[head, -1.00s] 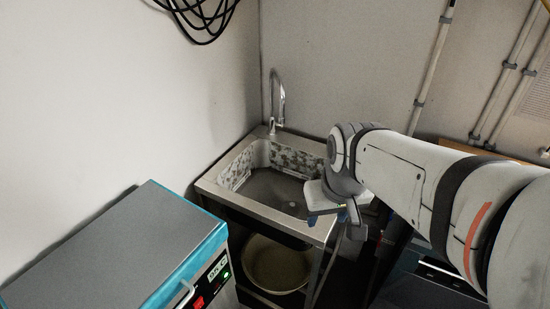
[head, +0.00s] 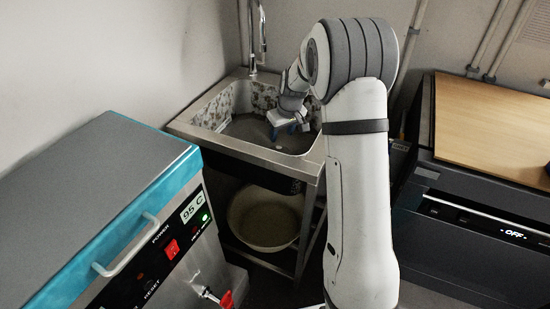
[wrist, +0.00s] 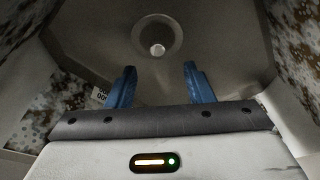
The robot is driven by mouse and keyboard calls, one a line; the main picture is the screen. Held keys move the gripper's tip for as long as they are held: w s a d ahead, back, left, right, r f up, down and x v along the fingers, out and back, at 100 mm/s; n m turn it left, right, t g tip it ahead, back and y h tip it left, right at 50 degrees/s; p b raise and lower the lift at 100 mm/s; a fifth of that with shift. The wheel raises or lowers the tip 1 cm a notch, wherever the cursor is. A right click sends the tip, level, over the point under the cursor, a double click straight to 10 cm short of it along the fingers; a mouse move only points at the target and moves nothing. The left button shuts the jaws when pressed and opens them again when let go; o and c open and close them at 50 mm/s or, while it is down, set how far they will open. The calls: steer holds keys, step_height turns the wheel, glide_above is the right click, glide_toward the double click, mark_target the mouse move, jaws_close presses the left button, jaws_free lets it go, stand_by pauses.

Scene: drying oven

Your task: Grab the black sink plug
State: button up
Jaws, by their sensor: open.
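My gripper (head: 290,129) is inside the metal sink (head: 247,151), over its basin. In the wrist view its two blue fingers (wrist: 157,76) are apart with nothing between them. Past the fingertips, near the top of that view, is a round recessed drain (wrist: 157,24) in the grey sink floor. A small pale round knob or spot (wrist: 157,49) shows at the drain. I cannot tell whether it is part of the plug. I cannot make out a distinctly black plug in either view. In the head view my arm and gripper hide part of the basin.
Mottled sink walls (wrist: 38,112) rise close on both sides of the gripper. A tap (head: 257,40) stands behind the basin. A pale bowl (head: 264,216) sits under the sink. A blue-edged heater box (head: 100,180) is at left, and a dark unit with wooden top (head: 490,125) at right.

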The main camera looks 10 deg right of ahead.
mark_target(279, 147)
steer(key=b+x, duration=0.1)
steer(key=x, duration=0.6)
steer(key=shift+w+d+f, duration=0.1)
steer(key=shift+w+f, duration=0.15)
jaws_close()
